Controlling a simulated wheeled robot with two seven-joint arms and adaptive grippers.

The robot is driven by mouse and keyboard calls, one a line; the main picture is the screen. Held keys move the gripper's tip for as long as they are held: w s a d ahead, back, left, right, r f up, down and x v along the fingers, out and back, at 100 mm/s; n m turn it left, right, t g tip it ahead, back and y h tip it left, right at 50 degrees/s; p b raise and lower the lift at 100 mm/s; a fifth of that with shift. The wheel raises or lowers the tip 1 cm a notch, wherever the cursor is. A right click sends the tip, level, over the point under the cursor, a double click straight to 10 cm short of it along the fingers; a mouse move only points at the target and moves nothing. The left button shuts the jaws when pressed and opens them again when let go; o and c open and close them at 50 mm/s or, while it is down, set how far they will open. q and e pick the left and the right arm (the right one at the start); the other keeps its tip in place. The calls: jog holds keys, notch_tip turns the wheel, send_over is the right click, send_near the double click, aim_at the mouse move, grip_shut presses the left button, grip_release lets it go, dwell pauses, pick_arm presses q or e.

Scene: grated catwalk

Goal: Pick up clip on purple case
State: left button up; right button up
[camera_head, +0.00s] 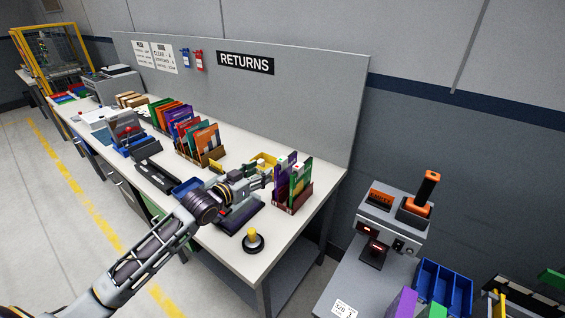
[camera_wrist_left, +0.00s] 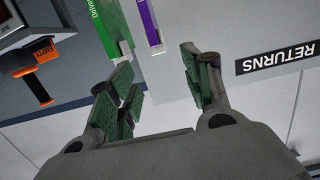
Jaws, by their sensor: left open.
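A purple case (camera_head: 281,182) stands upright in a small dark-red rack (camera_head: 293,203) at the right end of the bench, beside a green case (camera_head: 303,180). My left gripper (camera_head: 264,179) is just left of this rack. In the left wrist view the purple case (camera_wrist_left: 147,20) hangs in from the top edge, with a small pale piece at its end. The green case (camera_wrist_left: 104,22) is to its left. My left gripper (camera_wrist_left: 158,72) is open and empty there, its green-padded fingers apart below the case ends. I cannot make out the clip clearly. My right gripper is not in view.
A RETURNS panel (camera_head: 244,63) backs the bench (camera_head: 262,265). A yellow-knobbed black stand (camera_head: 253,239) is near the front edge. A second rack of cases (camera_head: 202,150) stands farther left. A grey machine with an orange handle (camera_head: 428,187) is at right.

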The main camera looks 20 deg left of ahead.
aim_at(280, 160)
pick_arm(q)
jog(key=shift+p+x, duration=0.4)
jog(key=shift+x, duration=3.35)
jog(key=shift+w+r, duration=0.1)
jog(key=shift+d+r+p+x, duration=0.1)
jog(key=shift+p+x, duration=0.15)
jog(key=shift+x, duration=0.5)
jog(key=shift+d+r+p+x, duration=0.15)
jog(key=shift+p+x, duration=0.1)
jog(key=shift+x, duration=1.5)
jog(key=shift+a, duration=0.1)
jog(key=c, duration=0.9)
